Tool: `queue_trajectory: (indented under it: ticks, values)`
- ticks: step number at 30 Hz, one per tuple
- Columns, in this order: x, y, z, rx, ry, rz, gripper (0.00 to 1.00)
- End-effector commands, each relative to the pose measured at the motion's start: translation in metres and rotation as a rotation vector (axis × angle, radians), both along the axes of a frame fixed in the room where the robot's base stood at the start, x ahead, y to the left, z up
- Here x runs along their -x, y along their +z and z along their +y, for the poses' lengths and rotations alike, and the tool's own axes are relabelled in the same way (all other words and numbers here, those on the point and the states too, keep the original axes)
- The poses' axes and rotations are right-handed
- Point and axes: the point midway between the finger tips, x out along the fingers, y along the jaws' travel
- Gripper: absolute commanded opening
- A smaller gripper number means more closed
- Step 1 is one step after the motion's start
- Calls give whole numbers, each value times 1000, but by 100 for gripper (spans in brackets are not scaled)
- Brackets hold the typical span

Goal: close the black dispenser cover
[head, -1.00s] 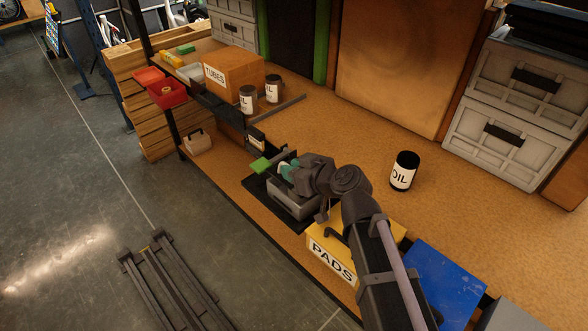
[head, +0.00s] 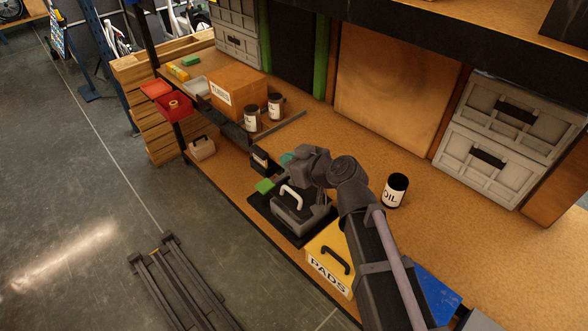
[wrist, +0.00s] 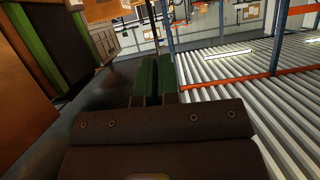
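The dispenser is a grey box (head: 290,222) on a black mat near the bench's front edge. Its dark cover (head: 308,208) carries a pale curved handle (head: 291,196). The cover lies over the box top; whether it is fully seated I cannot tell. My gripper (head: 287,158) is just beyond the box, its green fingertips partly hidden by the wrist. In the wrist view my gripper (wrist: 158,75) shows two green fingers side by side with only a thin gap, nothing between them. The fingers point away from the box, which is outside the wrist view.
The yellow PADS box (head: 325,255) stands nearer me. An OIL can (head: 396,190) stands on the right.

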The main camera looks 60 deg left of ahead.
Motion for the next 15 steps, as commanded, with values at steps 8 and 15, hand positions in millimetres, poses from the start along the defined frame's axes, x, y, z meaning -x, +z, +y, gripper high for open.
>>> queue_trajectory:
  ticks: [8, 15]
  values:
    - [21, 77, 53, 348, 33, 82, 0]
    - [5, 66, 44, 938, -506, 415, 0]
